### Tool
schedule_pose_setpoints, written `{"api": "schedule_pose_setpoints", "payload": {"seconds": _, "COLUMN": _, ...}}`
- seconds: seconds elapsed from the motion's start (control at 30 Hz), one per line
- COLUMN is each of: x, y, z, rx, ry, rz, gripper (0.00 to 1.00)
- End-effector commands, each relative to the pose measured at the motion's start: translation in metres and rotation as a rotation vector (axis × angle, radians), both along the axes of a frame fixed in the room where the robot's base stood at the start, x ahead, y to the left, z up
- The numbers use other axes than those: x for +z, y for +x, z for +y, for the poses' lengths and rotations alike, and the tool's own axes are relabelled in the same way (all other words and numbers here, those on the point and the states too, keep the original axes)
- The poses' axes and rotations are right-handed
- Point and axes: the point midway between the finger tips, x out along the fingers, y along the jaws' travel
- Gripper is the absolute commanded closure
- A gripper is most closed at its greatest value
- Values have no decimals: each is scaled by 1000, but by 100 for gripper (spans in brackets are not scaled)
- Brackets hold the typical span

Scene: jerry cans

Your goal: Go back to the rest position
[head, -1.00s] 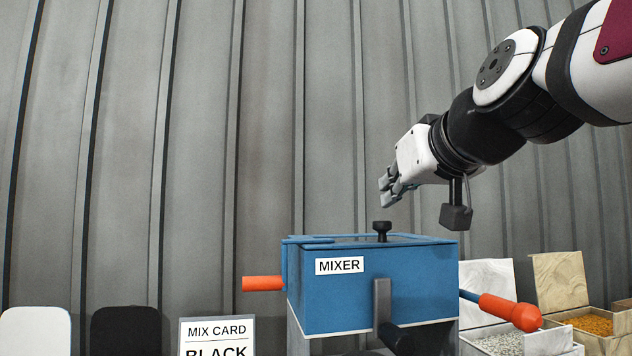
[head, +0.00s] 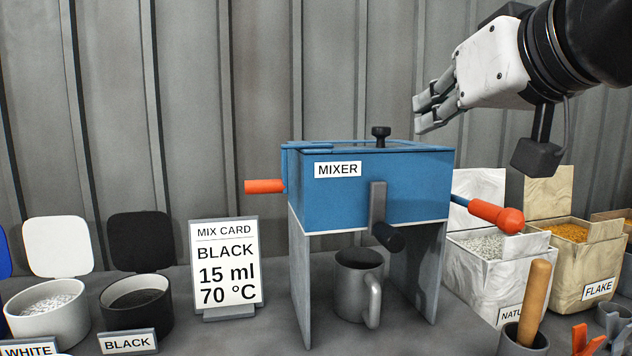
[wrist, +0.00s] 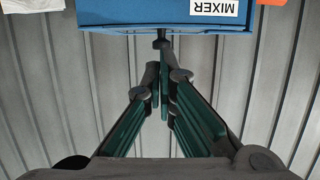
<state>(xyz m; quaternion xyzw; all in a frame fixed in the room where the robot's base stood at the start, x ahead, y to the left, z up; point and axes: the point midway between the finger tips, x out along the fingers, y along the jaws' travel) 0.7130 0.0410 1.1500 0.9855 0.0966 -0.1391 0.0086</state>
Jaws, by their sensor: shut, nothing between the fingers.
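My gripper (head: 428,113) is at the upper right in the head view, above and to the right of the blue mixer (head: 400,185). Its fingers are together and empty, pointing left. In the wrist view my gripper (wrist: 165,75) shows its fingers converging, with the blue mixer (wrist: 150,14) upside down at the top edge. The mixer's lid is down, with a black knob (head: 381,136) on top. The fingers appear apart from the knob and the mixer.
A grey mug (head: 352,290) stands under the mixer. A mix card (head: 228,262) reads BLACK, 15 ml, 70 °C. Open white (head: 60,325) and black (head: 150,315) containers stand left. Boxes of flakes (head: 590,265) and a wooden-handled tool (head: 535,300) stand right.

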Motion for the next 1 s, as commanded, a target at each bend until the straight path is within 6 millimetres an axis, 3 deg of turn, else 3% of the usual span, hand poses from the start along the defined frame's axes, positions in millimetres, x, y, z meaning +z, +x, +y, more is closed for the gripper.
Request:
{"api": "schedule_pose_setpoints", "payload": {"seconds": 0.13, "x": -52, "y": -14, "z": 4, "rx": 15, "ry": -6, "rz": 153, "gripper": 100}}
{"api": "schedule_pose_setpoints", "payload": {"seconds": 0.27, "x": -130, "y": -47, "z": 4, "rx": 18, "ry": -18, "rz": 401, "gripper": 100}}
{"api": "schedule_pose_setpoints", "payload": {"seconds": 0.4, "x": -208, "y": -100, "z": -4, "rx": -11, "ry": -36, "rz": 688, "gripper": 100}}
{"api": "schedule_pose_setpoints", "payload": {"seconds": 0.6, "x": -283, "y": -179, "z": -22, "rx": -93, "ry": -72, "rz": 1029, "gripper": 100}}
{"api": "schedule_pose_setpoints", "payload": {"seconds": 0.73, "x": -314, "y": -229, "z": -35, "rx": -162, "ry": -101, "rz": 1222, "gripper": 100}}
{"api": "schedule_pose_setpoints", "payload": {"seconds": 0.8, "x": -317, "y": -247, "z": -40, "rx": -193, "ry": -115, "rz": 1287, "gripper": 100}}
{"api": "schedule_pose_setpoints", "payload": {"seconds": 1.0, "x": -276, "y": -235, "z": -40, "rx": -185, "ry": -110, "rz": 1236, "gripper": 100}}
